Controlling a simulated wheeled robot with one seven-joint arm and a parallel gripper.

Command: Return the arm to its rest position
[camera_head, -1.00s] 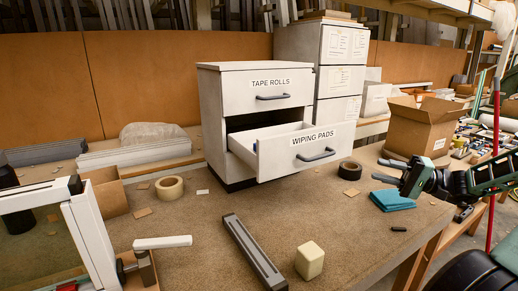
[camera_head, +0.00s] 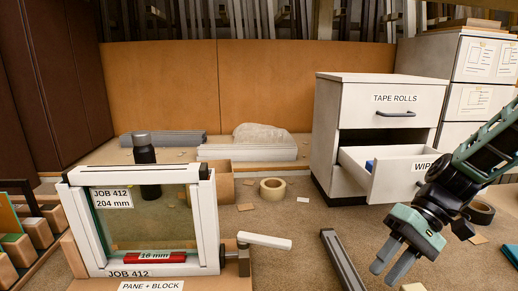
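My dark and pale-green arm (camera_head: 490,140) reaches in from the right edge of the head view. My gripper (camera_head: 386,272) hangs at its end, pointing down and left, in front of the drawer cabinet and above the bench. Its two grey fingers are a little apart, with nothing visible between them. The arm partly covers the label of the lower drawer (camera_head: 388,183), which is pulled out. A small blue thing (camera_head: 369,165) shows inside that drawer. The upper drawer, marked TAPE ROLLS (camera_head: 394,115), is shut.
A white frame with a glass pane (camera_head: 206,232), marked JOB 412, stands at the front left. A dark bar (camera_head: 345,262) lies left of my gripper. Tape rolls (camera_head: 272,189), a dark bottle (camera_head: 143,150) and a blue cloth (camera_head: 512,252) also occupy the bench.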

